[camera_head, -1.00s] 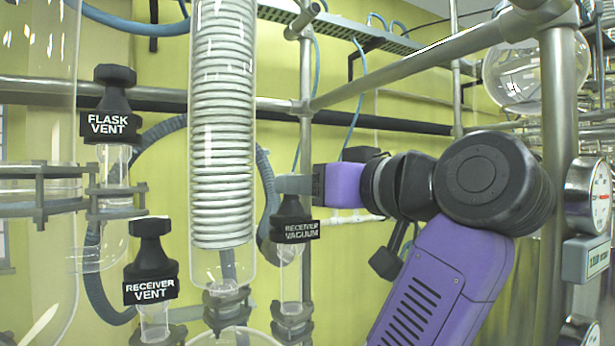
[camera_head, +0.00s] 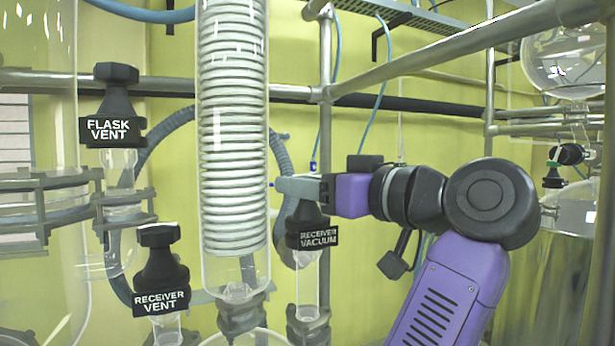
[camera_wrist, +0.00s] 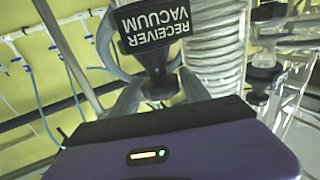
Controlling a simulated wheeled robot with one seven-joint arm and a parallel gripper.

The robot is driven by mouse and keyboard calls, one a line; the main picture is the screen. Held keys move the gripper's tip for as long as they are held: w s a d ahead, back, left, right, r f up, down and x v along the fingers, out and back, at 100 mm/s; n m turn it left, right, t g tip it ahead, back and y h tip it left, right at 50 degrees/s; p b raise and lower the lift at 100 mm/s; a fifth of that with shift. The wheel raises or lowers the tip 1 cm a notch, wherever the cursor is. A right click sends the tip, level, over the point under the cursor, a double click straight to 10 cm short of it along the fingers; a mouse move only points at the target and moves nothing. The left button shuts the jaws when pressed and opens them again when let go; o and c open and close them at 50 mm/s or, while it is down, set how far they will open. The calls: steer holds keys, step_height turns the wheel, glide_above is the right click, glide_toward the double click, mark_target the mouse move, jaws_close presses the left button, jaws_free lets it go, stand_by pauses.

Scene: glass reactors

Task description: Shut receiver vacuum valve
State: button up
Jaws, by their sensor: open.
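The receiver vacuum valve (camera_head: 313,235) has a black handle with a white-lettered label, on a clear glass neck right of the coil condenser. My gripper (camera_head: 290,186) is at the top of this handle, its grey fingers pointing left across it. The jaws are open; whether they touch the handle I cannot tell. In the wrist view the valve label (camera_wrist: 155,25) appears upside down, just beyond the dark edge of my purple gripper body.
The coil condenser (camera_head: 233,130) stands close left of my fingertips. The flask vent valve (camera_head: 115,115) and receiver vent valve (camera_head: 161,275) are farther left. A metal rail (camera_head: 440,55) runs above my arm. A round glass vessel (camera_head: 563,60) is at upper right.

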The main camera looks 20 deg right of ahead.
steer(key=shift+w+a, duration=0.1)
steer(key=shift+w, duration=0.05)
steer(key=c, duration=1.1)
steer(key=shift+m+h, duration=0.4)
steer(key=shift+h, duration=0.2)
steer(key=m+h, duration=0.2)
steer(key=h, duration=0.1)
steer(key=m+t+h, duration=0.1)
steer(key=m+h, duration=0.1)
steer(key=h, duration=0.2)
steer(key=shift+a+m, duration=0.1)
steer(key=shift+m, duration=0.2)
steer(key=m+g+h, duration=0.1)
steer(key=m+h, duration=0.1)
steer(key=h, duration=0.2)
steer(key=m+g+h, duration=0.1)
steer(key=m+h, duration=0.2)
steer(key=h, duration=0.1)
steer(key=shift+r+g, duration=0.1)
steer(key=shift+g, duration=0.3)
steer(key=shift+m+h, duration=0.3)
steer(key=shift+m, duration=0.1)
